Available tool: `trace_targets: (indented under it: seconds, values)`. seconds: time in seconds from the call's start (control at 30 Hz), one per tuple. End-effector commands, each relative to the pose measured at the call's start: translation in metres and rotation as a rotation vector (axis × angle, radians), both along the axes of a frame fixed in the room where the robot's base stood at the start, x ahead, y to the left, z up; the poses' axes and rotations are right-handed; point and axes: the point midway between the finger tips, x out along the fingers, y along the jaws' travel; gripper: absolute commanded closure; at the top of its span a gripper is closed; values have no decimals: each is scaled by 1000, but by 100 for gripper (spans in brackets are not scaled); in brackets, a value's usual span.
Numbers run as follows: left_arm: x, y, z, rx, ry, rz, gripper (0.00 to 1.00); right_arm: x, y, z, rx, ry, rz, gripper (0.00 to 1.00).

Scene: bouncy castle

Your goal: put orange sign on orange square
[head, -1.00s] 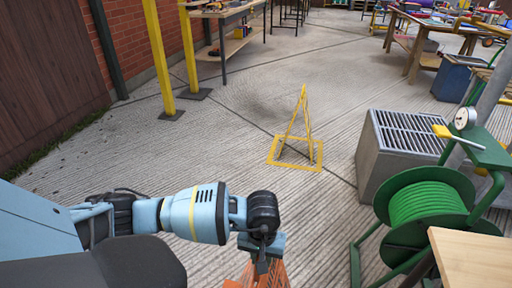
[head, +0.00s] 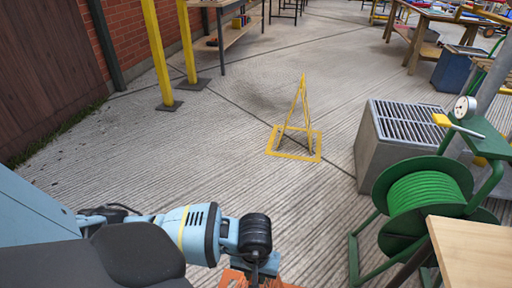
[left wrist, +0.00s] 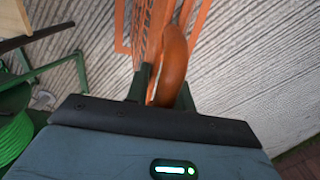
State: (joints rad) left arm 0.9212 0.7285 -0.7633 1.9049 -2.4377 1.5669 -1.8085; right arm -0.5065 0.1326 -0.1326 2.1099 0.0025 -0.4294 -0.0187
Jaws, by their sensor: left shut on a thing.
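My left gripper (left wrist: 164,88) is shut on the orange sign (left wrist: 173,58), holding it by a thick rounded edge. In the head view only a small part of the orange sign (head: 234,277) shows at the bottom edge, below my left wrist; the rest is cut off. In the left wrist view, orange mesh and a straight orange strip (left wrist: 121,30) show beyond the fingers. I cannot tell whether that strip is part of the sign or the orange square on the ground. No orange square is clear in the head view. My right gripper is not in view.
A yellow A-frame sign (head: 297,112) stands on a yellow square (head: 275,153) ahead. A green hose reel (head: 425,200), a grey grated box (head: 375,155) and a wooden tabletop (head: 470,250) crowd the right. Yellow posts (head: 160,60) stand at left. The middle concrete is clear.

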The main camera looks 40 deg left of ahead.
Motion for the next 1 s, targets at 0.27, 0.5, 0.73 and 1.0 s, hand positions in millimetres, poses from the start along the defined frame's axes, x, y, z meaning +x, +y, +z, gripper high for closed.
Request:
trace_targets:
  seconds: [0.27, 0.5, 0.73, 1.0]
  values:
    - [2, 0, 0, 0, -4, 0, 100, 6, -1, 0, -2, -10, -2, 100]
    - [1, 0, -1, 0, -2, 0, 54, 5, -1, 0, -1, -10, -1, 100]
    - [1, 0, 0, 0, -2, 0, 54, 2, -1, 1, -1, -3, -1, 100]
    - [2, 1, 28, 2, -7, -1, 54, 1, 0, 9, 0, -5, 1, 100]
